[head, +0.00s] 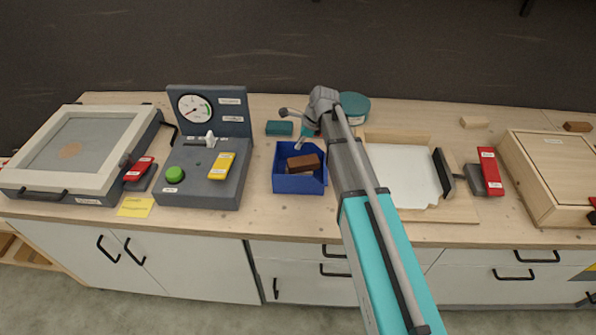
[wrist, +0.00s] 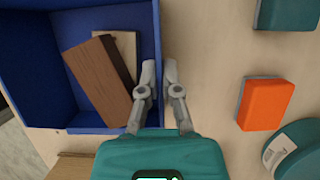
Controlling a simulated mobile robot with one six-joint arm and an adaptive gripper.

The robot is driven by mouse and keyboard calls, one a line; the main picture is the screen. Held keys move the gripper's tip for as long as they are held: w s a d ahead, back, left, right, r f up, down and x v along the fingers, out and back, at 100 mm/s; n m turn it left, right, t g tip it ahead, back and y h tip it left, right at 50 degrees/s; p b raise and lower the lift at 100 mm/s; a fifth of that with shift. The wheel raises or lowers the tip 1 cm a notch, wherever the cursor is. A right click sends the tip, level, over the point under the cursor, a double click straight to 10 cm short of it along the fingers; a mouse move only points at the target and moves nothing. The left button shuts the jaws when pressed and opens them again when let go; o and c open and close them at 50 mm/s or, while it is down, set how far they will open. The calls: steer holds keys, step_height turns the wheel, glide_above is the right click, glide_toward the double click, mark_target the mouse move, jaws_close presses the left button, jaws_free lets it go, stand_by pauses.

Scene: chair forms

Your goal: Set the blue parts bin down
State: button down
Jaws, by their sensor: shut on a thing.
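The blue parts bin (head: 299,186) is upright at the middle of the workbench in the head view, just left of my arm. In the wrist view the bin (wrist: 30,85) fills the upper left. A dark brown block and a paler wooden piece (wrist: 127,48) lie inside it. My gripper (wrist: 161,68) is shut on the bin's side wall, one finger inside and one outside. In the head view my gripper (head: 303,143) is small and partly hidden at the bin's rear right rim. I cannot tell whether the bin's base touches the bench.
A teal block (head: 279,128) lies behind the bin, and a teal round tub (head: 354,104) stands behind my arm. An orange block (wrist: 265,103) shows in the wrist view. A grey gauge panel (head: 203,188) is at left, and a white-topped wooden tray (head: 402,175) at right.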

steer(key=shift+r, duration=0.2)
step_height(320, 180, up, 3)
steer(key=p, duration=0.3)
steer(key=s+d+r+p, duration=0.7)
steer(key=s+r+p, duration=0.2)
steer(key=s+p, duration=0.1)
steer(key=shift+s+d+r, duration=0.3)
steer(key=shift+s+r, duration=0.05)
steer(key=shift+s, duration=0.55)
steer(key=shift+s, duration=0.1)
stand_by(0.7)
